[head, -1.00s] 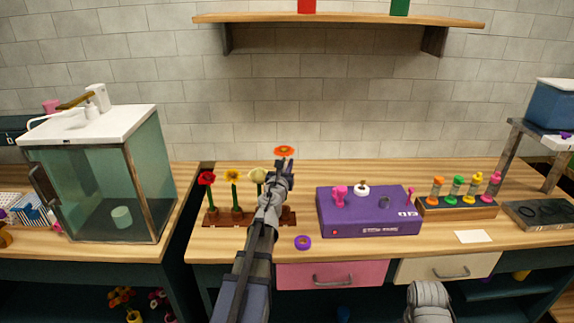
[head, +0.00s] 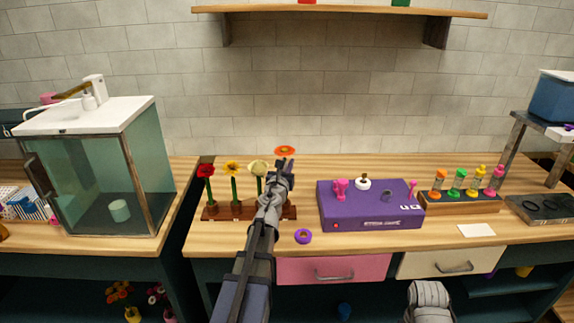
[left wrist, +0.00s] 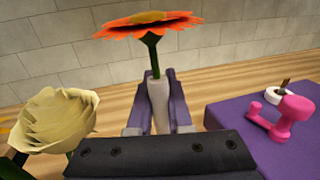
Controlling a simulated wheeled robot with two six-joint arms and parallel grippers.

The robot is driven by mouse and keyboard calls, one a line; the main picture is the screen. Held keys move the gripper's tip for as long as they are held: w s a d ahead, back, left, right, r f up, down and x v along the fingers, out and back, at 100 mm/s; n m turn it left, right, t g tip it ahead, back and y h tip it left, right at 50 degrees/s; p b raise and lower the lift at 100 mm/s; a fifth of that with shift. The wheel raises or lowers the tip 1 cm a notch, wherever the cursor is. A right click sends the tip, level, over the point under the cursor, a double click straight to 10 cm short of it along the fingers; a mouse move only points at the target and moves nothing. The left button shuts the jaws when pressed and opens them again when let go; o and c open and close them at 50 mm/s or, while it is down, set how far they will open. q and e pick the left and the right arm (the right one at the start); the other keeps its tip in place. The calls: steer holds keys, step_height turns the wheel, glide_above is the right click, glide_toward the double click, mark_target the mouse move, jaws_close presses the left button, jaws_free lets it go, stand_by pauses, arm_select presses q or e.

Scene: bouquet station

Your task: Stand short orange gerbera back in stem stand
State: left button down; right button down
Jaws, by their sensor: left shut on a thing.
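The orange gerbera (head: 285,150) stands upright with its bloom above my left gripper (head: 284,172). The left wrist view shows the same orange bloom (left wrist: 148,25) on a green stem, with a pale sleeve between the two fingers of my left gripper (left wrist: 158,110), which is shut on it. The brown stem stand (head: 222,214) is on the bench, partly hidden behind my left arm. It holds a red flower (head: 206,171), a yellow flower (head: 232,168) and a cream flower (head: 258,167). The stem's lower end is hidden. Of my right arm only a grey part shows at the bottom edge.
A purple box (head: 370,209) with pink pieces stands to the right of the stand. A purple tape ring (head: 303,236) lies near the front edge. A rack of coloured bottles (head: 462,203) is farther right. A glass tank (head: 100,180) stands left.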

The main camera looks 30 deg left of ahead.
arm_select(q)
steer(key=shift+f+b, duration=2.4)
stand_by(2.2)
steer(key=c, duration=0.8)
jaws_free()
steer(key=shift+o, duration=0.6)
steer(key=o, duration=0.5)
steer(key=shift+s, duration=0.1)
steer(key=shift+v, duration=4.45)
steer(key=shift+r, duration=0.1)
